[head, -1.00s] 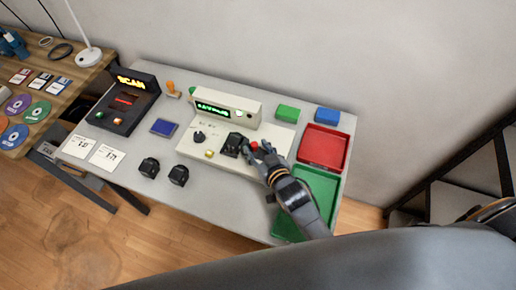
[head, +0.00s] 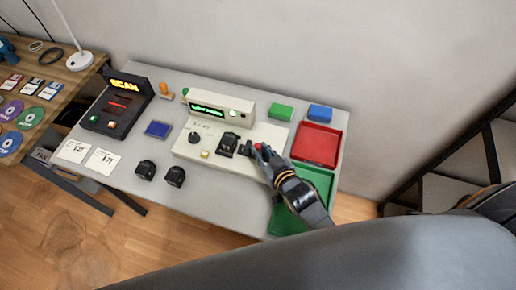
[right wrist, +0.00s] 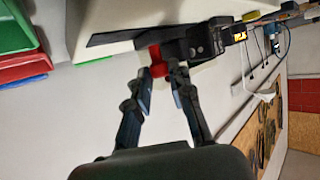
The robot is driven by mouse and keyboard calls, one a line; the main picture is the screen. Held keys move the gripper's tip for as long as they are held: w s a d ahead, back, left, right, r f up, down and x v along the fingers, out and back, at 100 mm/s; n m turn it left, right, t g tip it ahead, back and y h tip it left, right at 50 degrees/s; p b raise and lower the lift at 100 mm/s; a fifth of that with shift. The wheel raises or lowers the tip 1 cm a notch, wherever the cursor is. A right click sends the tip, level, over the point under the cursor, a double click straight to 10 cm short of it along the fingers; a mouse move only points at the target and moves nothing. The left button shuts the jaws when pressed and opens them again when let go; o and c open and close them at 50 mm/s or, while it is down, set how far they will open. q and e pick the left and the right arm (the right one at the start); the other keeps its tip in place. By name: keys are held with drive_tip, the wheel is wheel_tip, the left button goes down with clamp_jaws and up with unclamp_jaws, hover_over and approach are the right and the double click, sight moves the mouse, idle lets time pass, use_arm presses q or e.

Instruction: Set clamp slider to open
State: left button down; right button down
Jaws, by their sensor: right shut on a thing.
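The cream test station (head: 192,153) stands in the middle of the grey table. A black clamp block (head: 228,144) sits on its deck, with the dark slider part (head: 245,148) just right of it. A red knob (head: 258,147) is at the slider's right side, partly covered by my right gripper (head: 262,154). In the right wrist view, my right gripper (right wrist: 160,76) has its fingertips at the red knob (right wrist: 157,62), shut on it, with the black clamp parts (right wrist: 202,42) beyond. My left gripper is not in view.
Green (head: 282,111) and blue (head: 319,113) blocks lie behind. Two black modules (head: 146,170) (head: 175,176) sit at the front. The scanner (head: 118,106) is left.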

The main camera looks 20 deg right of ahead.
drive_tip(key=c, duration=1.2)
unclamp_jaws()
drive_tip(key=shift+s+d, duration=0.1)
drive_tip(key=shift+d, duration=0.1)
drive_tip(key=v, duration=1.2)
